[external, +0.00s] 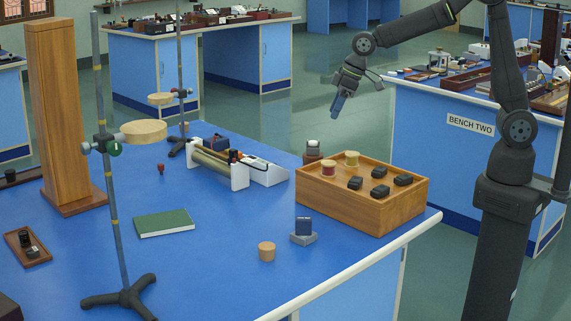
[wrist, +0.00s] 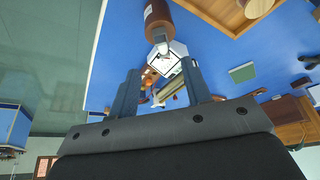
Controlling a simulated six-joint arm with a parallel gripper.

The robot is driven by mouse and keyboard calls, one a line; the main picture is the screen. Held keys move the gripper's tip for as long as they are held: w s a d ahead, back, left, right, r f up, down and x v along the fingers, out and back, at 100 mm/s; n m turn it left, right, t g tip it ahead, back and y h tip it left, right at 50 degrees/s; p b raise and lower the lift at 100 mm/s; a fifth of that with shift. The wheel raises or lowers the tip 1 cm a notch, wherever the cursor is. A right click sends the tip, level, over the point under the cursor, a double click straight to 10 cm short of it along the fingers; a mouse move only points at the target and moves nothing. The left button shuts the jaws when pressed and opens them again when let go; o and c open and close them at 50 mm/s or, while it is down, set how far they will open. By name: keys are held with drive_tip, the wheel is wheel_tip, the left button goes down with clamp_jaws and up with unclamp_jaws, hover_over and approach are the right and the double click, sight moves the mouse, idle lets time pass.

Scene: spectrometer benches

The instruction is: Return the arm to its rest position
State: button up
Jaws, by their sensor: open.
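My gripper (external: 338,105) is raised above and behind the wooden box, near the far edge of the blue bench, pointing down. In the wrist view its two dark fingers (wrist: 160,90) stand apart with nothing held between them. My arm reaches in from the right side of the external view.
A wooden box (external: 392,210) with spools and several black blocks stands at the bench's right. A brown bottle (external: 312,151) and a white-ended instrument (external: 225,165) are beside it. A retort stand (external: 108,170), tall wooden column (external: 57,105) and green book (external: 164,223) are left. Front bench is mostly clear.

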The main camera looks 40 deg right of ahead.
sight(318, 140)
drive_tip(key=shift+f, duration=0.1)
drive_tip(key=x, duration=1.2)
drive_tip(key=shift+f, duration=0.2)
wheel_tip(318, 140, up, 2)
drive_tip(key=shift+d+r, duration=0.1)
drive_tip(key=shift+r, duration=0.35)
